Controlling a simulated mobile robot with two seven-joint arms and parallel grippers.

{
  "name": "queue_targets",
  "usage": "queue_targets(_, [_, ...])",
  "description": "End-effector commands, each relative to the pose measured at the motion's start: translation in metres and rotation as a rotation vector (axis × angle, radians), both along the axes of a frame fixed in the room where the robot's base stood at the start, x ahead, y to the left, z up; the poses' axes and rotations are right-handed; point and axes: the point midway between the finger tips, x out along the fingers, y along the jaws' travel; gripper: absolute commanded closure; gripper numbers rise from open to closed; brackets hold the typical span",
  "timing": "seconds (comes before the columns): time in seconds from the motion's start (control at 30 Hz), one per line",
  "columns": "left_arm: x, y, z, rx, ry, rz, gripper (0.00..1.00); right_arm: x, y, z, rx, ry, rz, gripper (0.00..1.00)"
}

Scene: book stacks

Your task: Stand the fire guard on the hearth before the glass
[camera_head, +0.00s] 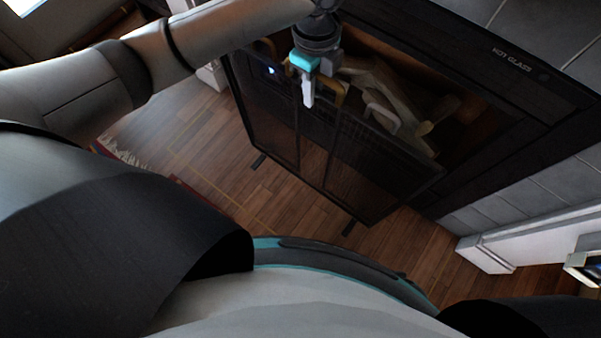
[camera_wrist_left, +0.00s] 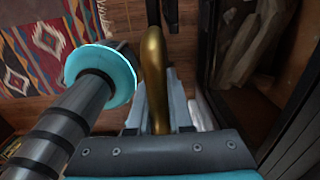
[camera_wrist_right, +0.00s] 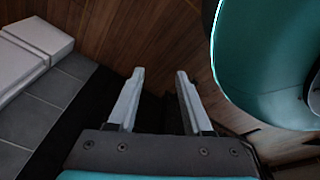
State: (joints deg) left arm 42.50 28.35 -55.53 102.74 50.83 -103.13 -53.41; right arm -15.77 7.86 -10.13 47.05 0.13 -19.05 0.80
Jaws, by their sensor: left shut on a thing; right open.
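The fire guard (camera_head: 313,175) is a dark mesh screen with a black frame and brass handles, before the fireplace glass (camera_head: 460,105) in the head view. Its two short feet show over the wooden floor; I cannot tell whether they touch it. My left gripper (camera_head: 308,92) is shut on a brass handle at the guard's top. In the left wrist view this handle (camera_wrist_left: 153,70) runs between the fingers, with the guard nearly edge-on beyond. My right gripper (camera_wrist_right: 155,88) is open and empty in its wrist view. The hearth is not clearly distinguishable in the head view.
The black fireplace surround (camera_head: 555,100) bears the words HOT GLASS. Grey tiles (camera_wrist_right: 30,115) and a white moulded block (camera_wrist_right: 30,50) lie left in the right wrist view. A patterned rug (camera_wrist_left: 40,45) lies on the floor. Bare wooden floor (camera_head: 205,145) shows left of the guard.

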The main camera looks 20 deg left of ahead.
Motion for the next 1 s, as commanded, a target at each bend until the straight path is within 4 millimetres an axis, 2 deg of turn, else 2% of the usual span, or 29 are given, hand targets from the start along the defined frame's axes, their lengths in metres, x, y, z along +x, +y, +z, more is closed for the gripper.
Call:
queue_targets(0.03, [0.004, 0.004, 0.007, -0.001, -0.007, 0.003, 1.00, -0.006, -0.002, 0.004, -0.001, 0.006, 0.001, 0.50])
queue_targets(0.27, [0.009, 0.019, 0.010, -0.004, -0.004, 0.006, 1.00, -0.026, -0.007, 0.008, -0.005, 0.018, 0.001, 0.50])
queue_targets(0.43, [0.011, 0.025, 0.002, -0.003, -0.003, 0.006, 1.00, -0.031, -0.011, 0.006, -0.008, 0.016, 0.002, 0.50])
queue_targets(0.6, [0.011, 0.025, -0.028, -0.004, -0.002, 0.005, 1.00, -0.021, -0.017, -0.005, -0.014, -0.002, 0.000, 0.50])
queue_targets(1.0, [0.011, 0.025, -0.070, -0.003, -0.003, 0.005, 1.00, 0.012, 0.007, 0.001, 0.006, -0.005, 0.000, 0.50])
